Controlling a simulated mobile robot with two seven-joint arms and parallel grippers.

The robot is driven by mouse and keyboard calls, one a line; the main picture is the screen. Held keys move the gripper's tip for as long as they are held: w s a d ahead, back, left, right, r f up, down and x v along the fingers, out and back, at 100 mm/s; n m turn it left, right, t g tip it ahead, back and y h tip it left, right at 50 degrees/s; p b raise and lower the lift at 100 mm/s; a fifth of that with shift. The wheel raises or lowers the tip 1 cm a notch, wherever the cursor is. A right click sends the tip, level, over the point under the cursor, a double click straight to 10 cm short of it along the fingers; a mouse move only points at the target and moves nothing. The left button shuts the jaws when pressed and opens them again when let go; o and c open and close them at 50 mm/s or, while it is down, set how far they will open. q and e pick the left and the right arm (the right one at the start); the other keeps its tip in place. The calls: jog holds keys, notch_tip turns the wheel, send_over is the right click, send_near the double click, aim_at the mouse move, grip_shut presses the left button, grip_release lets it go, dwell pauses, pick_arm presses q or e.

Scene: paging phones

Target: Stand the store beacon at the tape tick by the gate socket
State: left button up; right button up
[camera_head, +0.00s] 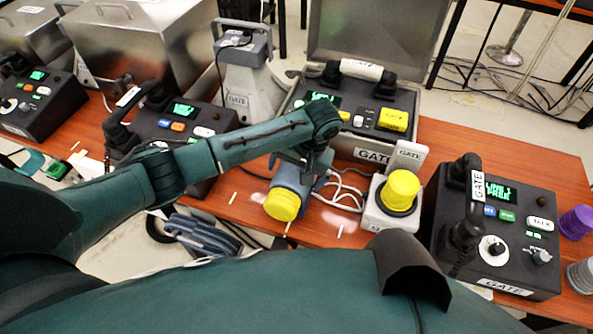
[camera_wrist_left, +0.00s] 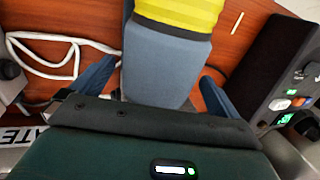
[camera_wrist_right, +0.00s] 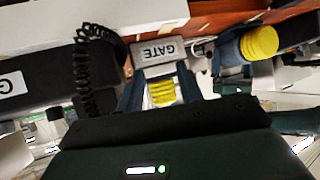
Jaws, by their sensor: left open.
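The store beacon, a blue-grey body with a ribbed yellow cap (camera_head: 283,204), is on the orange table, its cap towards me. Its body shows in the left wrist view (camera_wrist_left: 166,68). My left gripper (camera_head: 308,168) is over the body, its open fingers (camera_wrist_left: 155,88) on either side with gaps visible. The gate socket (camera_head: 378,215) appears to be the white block with a GATE plate and yellow dome. White tape ticks (camera_head: 340,231) lie near the beacon. My right gripper (camera_wrist_right: 160,92) shows in its wrist view, with yellow between or beyond its fingers; its grip is unclear.
A GATE phone (camera_head: 491,228) stands right of the socket. Another phone (camera_head: 181,130) stands left, and an open metal case (camera_head: 380,105) stands behind. A white cable (camera_head: 342,190) lies between beacon and socket. Purple and grey stacks (camera_head: 577,222) are at far right.

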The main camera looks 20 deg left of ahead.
pick_arm(q)
jog(key=p+v, duration=0.1)
jog(key=v, duration=1.1)
jog(key=shift+p, duration=0.35)
pick_arm(e)
jog(key=shift+s+d+r, duration=0.15)
jog(key=shift+d, duration=0.15)
